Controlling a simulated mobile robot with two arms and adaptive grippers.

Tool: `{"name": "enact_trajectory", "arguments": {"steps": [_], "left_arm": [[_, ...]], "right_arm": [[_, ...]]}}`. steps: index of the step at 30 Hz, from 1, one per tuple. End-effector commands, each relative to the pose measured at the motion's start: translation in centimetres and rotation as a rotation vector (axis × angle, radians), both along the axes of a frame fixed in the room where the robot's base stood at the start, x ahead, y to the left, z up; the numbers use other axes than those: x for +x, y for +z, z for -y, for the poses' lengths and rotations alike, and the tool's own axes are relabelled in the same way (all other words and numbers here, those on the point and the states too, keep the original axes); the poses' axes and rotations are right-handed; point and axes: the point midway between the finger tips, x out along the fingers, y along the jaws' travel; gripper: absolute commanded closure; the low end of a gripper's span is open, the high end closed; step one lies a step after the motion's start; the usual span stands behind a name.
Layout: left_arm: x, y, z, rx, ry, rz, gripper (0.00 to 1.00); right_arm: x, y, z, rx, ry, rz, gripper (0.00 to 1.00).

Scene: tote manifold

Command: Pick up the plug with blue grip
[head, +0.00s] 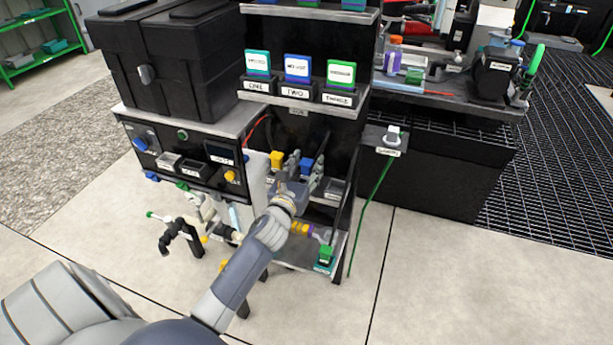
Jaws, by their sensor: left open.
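A small blue-topped piece (307,165), which looks like the plug with the blue grip, stands on the middle shelf of the black rack. A grey, upright part is beside it on its left. My left arm reaches in from the bottom left. My left gripper (291,187) is at this shelf, just below and left of the blue piece, and looks apart from it. Its jaws are open; the fingertips are small and hard to make out against the grey parts. My right gripper is not in view.
A yellow-topped piece (277,158) stands left of the blue one. A green-topped piece (326,255) is on the lower shelf. Cartridges labelled ONE, TWO and THREE (340,75) line the shelf above. A green cable (372,205) hangs at the right.

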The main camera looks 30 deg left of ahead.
Motion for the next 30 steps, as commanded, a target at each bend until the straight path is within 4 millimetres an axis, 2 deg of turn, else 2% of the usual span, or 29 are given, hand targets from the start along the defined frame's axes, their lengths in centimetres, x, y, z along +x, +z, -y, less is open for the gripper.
{"name": "enact_trajectory", "arguments": {"steps": [8, 12, 14, 30], "left_arm": [[0.24, -0.02, -0.06, 0.000, 0.000, -0.001, 0.57], [0.22, -0.03, -0.05, 0.000, 0.000, -0.001, 0.89], [0.22, -0.02, -0.05, 0.000, 0.000, -0.001, 1.00], [0.23, 0.71, -0.08, 0.002, -0.001, 0.001, 1.00]], "right_arm": [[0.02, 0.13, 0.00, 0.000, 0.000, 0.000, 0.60], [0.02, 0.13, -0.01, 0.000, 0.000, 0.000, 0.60], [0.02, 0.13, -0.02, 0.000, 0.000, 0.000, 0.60], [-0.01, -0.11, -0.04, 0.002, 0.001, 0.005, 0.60]]}}
